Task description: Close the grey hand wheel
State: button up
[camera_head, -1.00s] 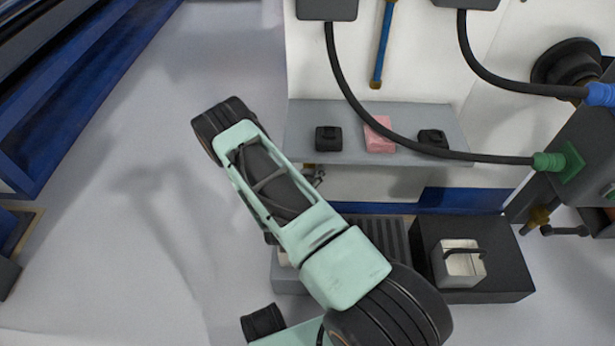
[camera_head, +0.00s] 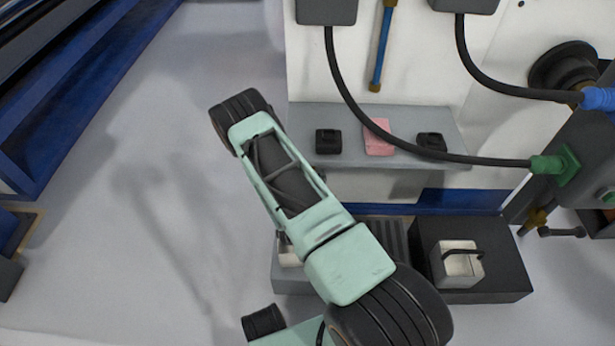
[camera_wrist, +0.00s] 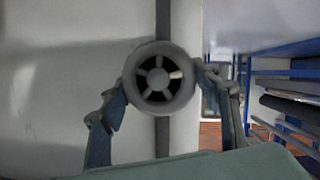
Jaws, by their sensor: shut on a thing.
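The grey hand wheel (camera_wrist: 160,107) is in the middle of the wrist view. In the head view my arm is seen from above, and neither the gripper nor the grey wheel can be made out.
In the head view, a grey shelf (camera_head: 400,157) carries a pink block (camera_head: 379,137) and two dark pieces. A black cable (camera_head: 345,100) runs to a green connector (camera_head: 548,165). Blue racks (camera_wrist: 290,73) are at right in the wrist view.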

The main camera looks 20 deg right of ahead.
jog(key=m+y, duration=0.1)
jog(key=m, duration=0.1)
jog(key=m+t+y, duration=0.1)
jog(key=shift+s+d+f+m+y, duration=0.1)
jog(key=shift+s+d+m+y, duration=0.05)
jog(key=shift+d+m+y, duration=0.2)
jog(key=shift+a+m+t+y+b, duration=0.1)
jog(key=shift+m+t+y+b, duration=0.15)
jog(key=shift+m+y, duration=0.35)
jog(key=shift+m+t+y+b, duration=0.1)
jog(key=shift+m+t+y, duration=0.2)
jog(key=shift+m, duration=0.55)
jog(key=o, duration=1.2)
jog(key=shift+c, duration=0.2)
notch_tip(320, 180, up, 10)
